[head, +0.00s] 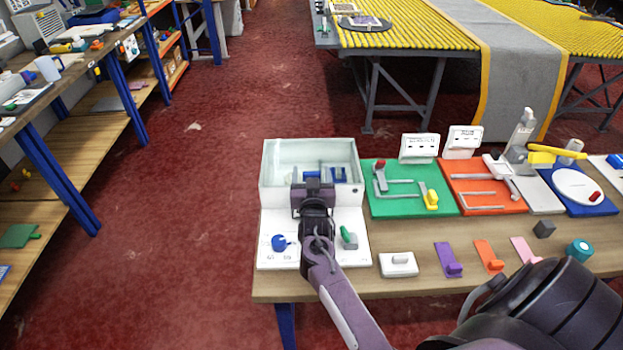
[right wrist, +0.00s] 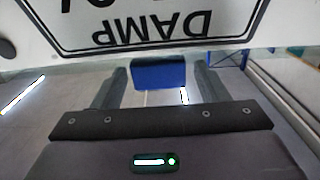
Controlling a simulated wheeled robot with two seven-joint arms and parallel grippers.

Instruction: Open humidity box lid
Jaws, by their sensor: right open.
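A white panel with upside-down "DAMP" lettering (right wrist: 150,25) fills the top of that view. My left gripper is not seen.
A white board (head: 275,258) with a blue knob (head: 279,242) and a green lever (head: 348,238) lies in front of the box. Green (head: 400,205) and orange (head: 487,203) boards with handles stand to the right. Several small coloured blocks line the table's near edge.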

